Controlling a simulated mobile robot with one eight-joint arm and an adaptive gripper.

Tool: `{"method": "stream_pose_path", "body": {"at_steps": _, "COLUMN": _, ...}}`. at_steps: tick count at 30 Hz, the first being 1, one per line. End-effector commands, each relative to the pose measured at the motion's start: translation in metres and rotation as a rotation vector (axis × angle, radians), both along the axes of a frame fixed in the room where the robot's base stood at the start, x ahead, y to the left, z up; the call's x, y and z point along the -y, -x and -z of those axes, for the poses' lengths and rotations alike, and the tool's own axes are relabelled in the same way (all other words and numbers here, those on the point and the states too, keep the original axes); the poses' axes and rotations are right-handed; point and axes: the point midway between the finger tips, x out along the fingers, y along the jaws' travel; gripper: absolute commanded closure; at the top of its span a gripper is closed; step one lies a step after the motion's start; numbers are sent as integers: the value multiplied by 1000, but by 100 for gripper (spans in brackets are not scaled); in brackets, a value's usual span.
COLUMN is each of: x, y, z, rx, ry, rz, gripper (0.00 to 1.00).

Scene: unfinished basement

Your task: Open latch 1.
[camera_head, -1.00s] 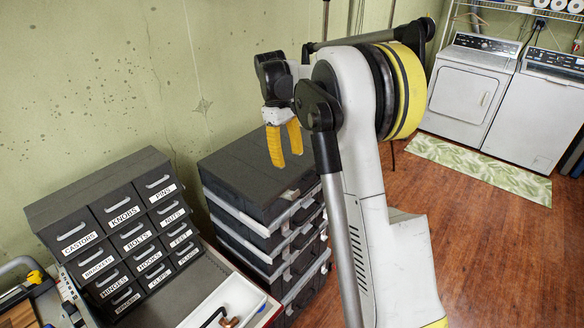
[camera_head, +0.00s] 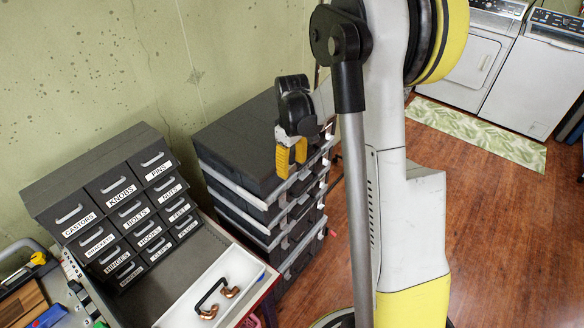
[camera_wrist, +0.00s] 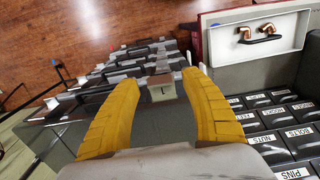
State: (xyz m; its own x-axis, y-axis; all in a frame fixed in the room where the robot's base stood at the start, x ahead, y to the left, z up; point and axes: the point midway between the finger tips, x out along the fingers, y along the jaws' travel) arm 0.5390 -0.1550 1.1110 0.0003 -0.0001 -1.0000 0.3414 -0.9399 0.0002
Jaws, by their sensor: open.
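My gripper (camera_head: 291,160) is open, with two yellow fingers, beside the upper front side of a stack of dark grey cases (camera_head: 232,135). In the wrist view the open gripper (camera_wrist: 158,84) points at the same stack, whose top case (camera_wrist: 150,125) lies below the fingers. A small pale latch tab (camera_wrist: 162,88) with a dark mark shows between the fingertips; I cannot tell if it is touched. The mark may be a 1 but is hard to read. More latches and light edges (camera_wrist: 125,68) show lower on the stack. In the head view the fingers hide the front latch.
A dark drawer cabinet (camera_head: 105,190) with labelled drawers stands left of the stack. A white tray (camera_head: 180,310) holding a black handle with copper fittings (camera_head: 217,295) lies in front. Wooden floor (camera_head: 480,220) is open to the right; a washer and dryer stand beyond.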

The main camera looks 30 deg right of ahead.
Motion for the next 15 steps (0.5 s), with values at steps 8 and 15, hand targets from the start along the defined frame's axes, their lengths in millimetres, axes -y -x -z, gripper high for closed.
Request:
{"method": "stream_pose_path", "body": {"at_steps": 8, "x": 0, "y": 0, "z": 7, "rx": 0, "ry": 0, "rz": 0, "gripper": 46}}
{"method": "stream_pose_path", "body": {"at_steps": 15, "x": 0, "y": 0, "z": 6, "rx": 0, "ry": 0, "rz": 0, "gripper": 90}}
